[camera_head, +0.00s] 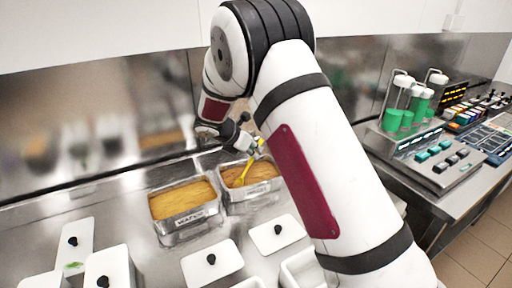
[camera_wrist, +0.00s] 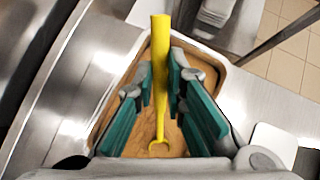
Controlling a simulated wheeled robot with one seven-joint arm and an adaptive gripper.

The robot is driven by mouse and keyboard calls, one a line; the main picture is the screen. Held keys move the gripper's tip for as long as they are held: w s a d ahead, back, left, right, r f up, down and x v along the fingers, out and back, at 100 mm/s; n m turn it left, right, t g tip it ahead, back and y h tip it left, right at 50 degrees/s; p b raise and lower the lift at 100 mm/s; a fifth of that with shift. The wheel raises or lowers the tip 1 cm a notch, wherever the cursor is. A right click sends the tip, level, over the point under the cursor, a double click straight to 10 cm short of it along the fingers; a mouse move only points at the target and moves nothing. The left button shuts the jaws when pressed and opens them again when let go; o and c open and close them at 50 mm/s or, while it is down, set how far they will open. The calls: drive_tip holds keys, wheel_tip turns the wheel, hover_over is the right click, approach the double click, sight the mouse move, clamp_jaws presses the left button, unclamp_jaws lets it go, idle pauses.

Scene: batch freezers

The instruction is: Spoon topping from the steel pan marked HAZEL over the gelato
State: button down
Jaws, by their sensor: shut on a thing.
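My gripper (camera_head: 250,145) is shut on a yellow spoon (camera_head: 245,174), above the right-hand steel pan (camera_head: 243,207). The spoon slants down into this pan, toward its brown topping (camera_head: 262,171). I cannot read this pan's label, so I cannot tell whether it says HAZEL. In the wrist view the spoon (camera_wrist: 160,60) stands between the teal finger pads of my gripper (camera_wrist: 162,85), with the topping (camera_wrist: 143,140) below. Its forked-looking end shows against the topping; I cannot tell how deep it reaches. No gelato is recognisable.
A second steel pan (camera_head: 188,222), its label seeming to read WAFER, stands left with golden topping. White lids with black knobs (camera_head: 212,262) line the front. A white open container (camera_head: 300,272) is partly hidden by my arm. Green cups (camera_head: 407,117) stand on the right counter.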

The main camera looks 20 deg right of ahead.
drive_tip(key=shift+s+a+p, duration=0.45)
drive_tip(key=shift+s+a, duration=0.4)
drive_tip(key=shift+a, duration=0.3)
drive_tip(key=shift+w+d+f+g+y+b, duration=0.35)
drive_tip(key=shift+d+f+y+b, duration=0.1)
drive_tip(key=shift+f+y, duration=0.1)
drive_tip(key=shift+w+d+f+g+y+b, duration=0.35)
drive_tip(key=shift+d+f+y+b, duration=0.1)
drive_tip(key=shift+y, duration=0.1)
drive_tip(key=shift+r, duration=0.45)
drive_tip(key=shift+w+d+r, duration=0.15)
drive_tip(key=shift+d+r, duration=0.05)
drive_tip(key=shift+r, duration=0.45)
drive_tip(key=shift+w+d+r, duration=0.1)
drive_tip(key=shift+d+r, duration=0.1)
drive_tip(key=shift+r, duration=0.5)
drive_tip(key=shift+w+d+r, duration=0.15)
drive_tip(key=shift+d+r, duration=0.05)
drive_tip(key=shift+r, duration=0.45)
drive_tip(key=shift+w+d+g+y, duration=0.35)
drive_tip(key=shift+d+y, duration=0.15)
drive_tip(key=shift+d, duration=0.1)
drive_tip(key=shift+w+d+g+y+b, duration=0.7)
drive_tip(key=shift+y+b, duration=0.3)
drive_tip(key=shift+b, duration=0.2)
drive_tip(key=shift+d+r, duration=0.2)
drive_tip(key=shift+d, duration=0.05)
